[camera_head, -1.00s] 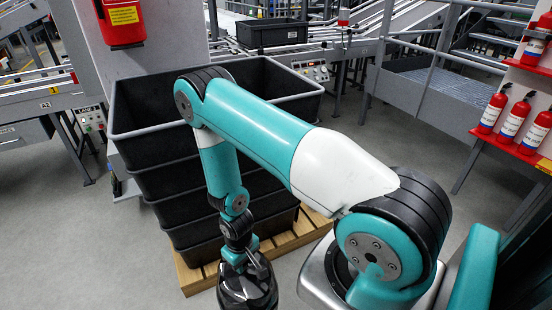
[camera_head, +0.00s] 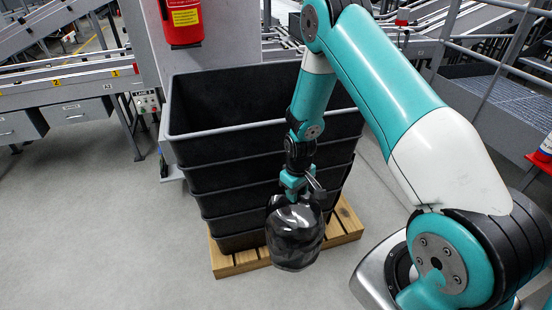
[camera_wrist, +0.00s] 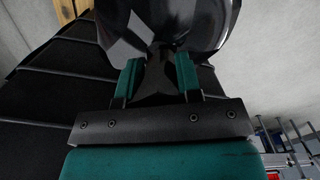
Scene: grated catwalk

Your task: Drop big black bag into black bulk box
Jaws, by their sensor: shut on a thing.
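The big black bag (camera_head: 295,235) is glossy and hangs from my gripper (camera_head: 295,190). It is in front of the black bulk box (camera_head: 190,135), outside it and below its rim. The wrist view shows the bag (camera_wrist: 165,25) beyond the two teal fingers of my gripper (camera_wrist: 158,80), its gathered neck between them. The box is a stack of dark tubs with an open top. Its top opening looks empty where I see it; my arm hides its right part.
The stack stands on a wooden pallet (camera_head: 235,262). A red fire extinguisher (camera_head: 181,22) is on a grey pillar behind it. Conveyors (camera_head: 70,75) stand at the back left. A railing (camera_head: 490,75) is at the right. The floor at left is clear.

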